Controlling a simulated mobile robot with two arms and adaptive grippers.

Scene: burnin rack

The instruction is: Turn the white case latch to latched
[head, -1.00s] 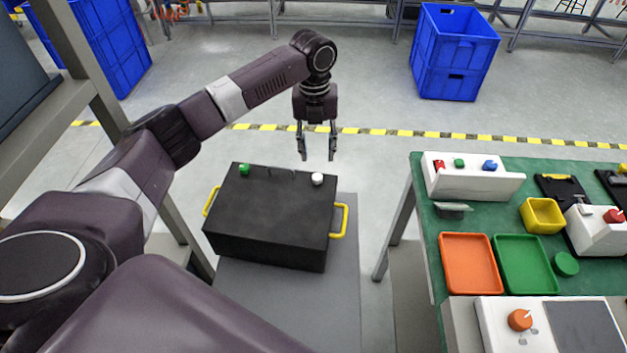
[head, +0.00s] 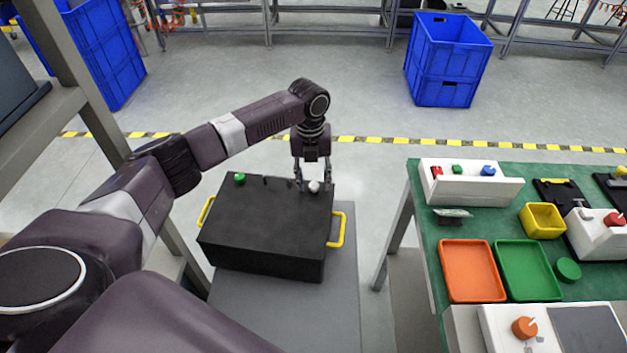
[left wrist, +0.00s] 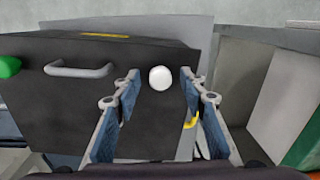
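The black case (head: 262,230) lies on a grey surface, with a yellow handle at each end. The white case latch (head: 314,187) is a round knob near the right of its far edge. A green latch (head: 239,179) sits near the left of that edge. My left gripper (head: 313,180) points down at the white latch. In the left wrist view the white latch (left wrist: 161,78) shows between the two parted fingers (left wrist: 160,92), with a gap on both sides. The latch's pointer cannot be made out. My right gripper is not in view.
A grey handle (left wrist: 80,70) stands on the case between the two latches. A green-topped table (head: 425,240) with orange and green trays is at right. Blue crates (head: 447,60) stand on the floor behind. Shelving is at left.

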